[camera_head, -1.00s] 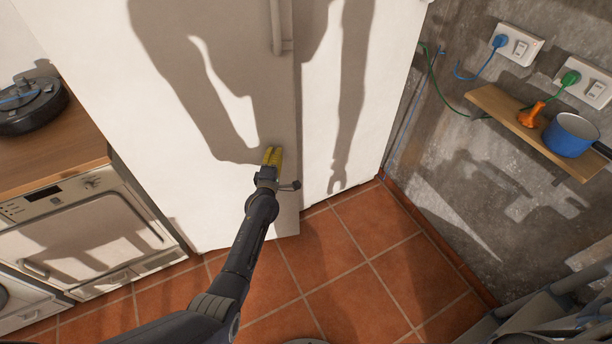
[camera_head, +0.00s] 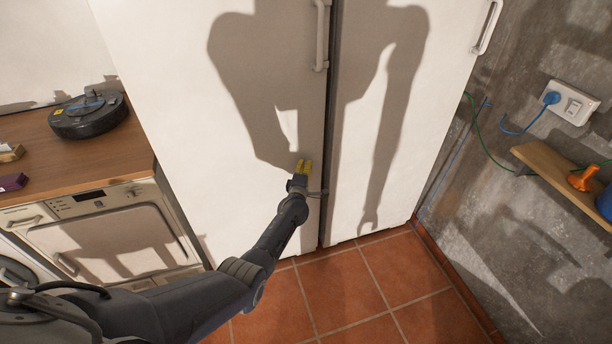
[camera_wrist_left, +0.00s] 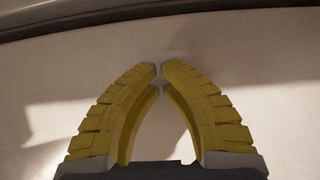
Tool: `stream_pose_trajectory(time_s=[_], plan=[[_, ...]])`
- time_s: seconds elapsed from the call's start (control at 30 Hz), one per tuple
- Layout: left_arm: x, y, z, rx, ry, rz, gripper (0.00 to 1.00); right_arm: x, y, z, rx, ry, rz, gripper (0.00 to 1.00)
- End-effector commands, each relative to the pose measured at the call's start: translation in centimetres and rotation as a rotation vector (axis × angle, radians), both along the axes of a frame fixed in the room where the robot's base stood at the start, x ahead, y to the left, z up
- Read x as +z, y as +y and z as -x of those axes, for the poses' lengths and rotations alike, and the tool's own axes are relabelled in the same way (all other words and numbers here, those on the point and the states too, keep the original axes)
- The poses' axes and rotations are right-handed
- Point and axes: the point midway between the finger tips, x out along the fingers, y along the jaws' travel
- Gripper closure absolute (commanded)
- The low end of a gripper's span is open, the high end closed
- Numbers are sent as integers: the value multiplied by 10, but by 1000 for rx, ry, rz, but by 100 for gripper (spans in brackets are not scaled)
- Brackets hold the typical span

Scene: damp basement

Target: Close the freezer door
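Two tall white doors stand side by side. The left door (camera_head: 180,90) has a vertical handle (camera_head: 322,35) near its right edge. The right door (camera_head: 430,130) has a handle (camera_head: 487,27) at its upper right. A narrow dark gap (camera_head: 330,150) runs between them; I cannot tell whether the left door is fully shut. My left gripper (camera_head: 303,165) is at the left door's lower right, against or very close to its face. In the left wrist view its yellow fingers (camera_wrist_left: 160,72) arch together, tips almost meeting, with nothing between them. My right gripper is out of view.
A wooden shelf (camera_head: 555,175) and a socket (camera_head: 572,103) are on the right wall. The tiled floor (camera_head: 350,285) before the doors is clear.

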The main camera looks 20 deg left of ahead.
Motion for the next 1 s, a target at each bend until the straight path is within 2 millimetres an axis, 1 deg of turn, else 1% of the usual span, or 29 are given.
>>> stream_pose_trajectory(time_s=[0.27, 0.7, 0.9, 1.0], plan=[[-2, -4, 23, -1, 1, 3, 100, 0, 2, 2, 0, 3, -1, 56], [-2, -10, 82, -1, 2, 1, 100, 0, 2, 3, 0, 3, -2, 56], [-1, -13, 104, 0, 2, 1, 100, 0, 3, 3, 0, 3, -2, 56], [-1, -13, 110, 0, 1, 1, 100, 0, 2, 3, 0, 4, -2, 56]])
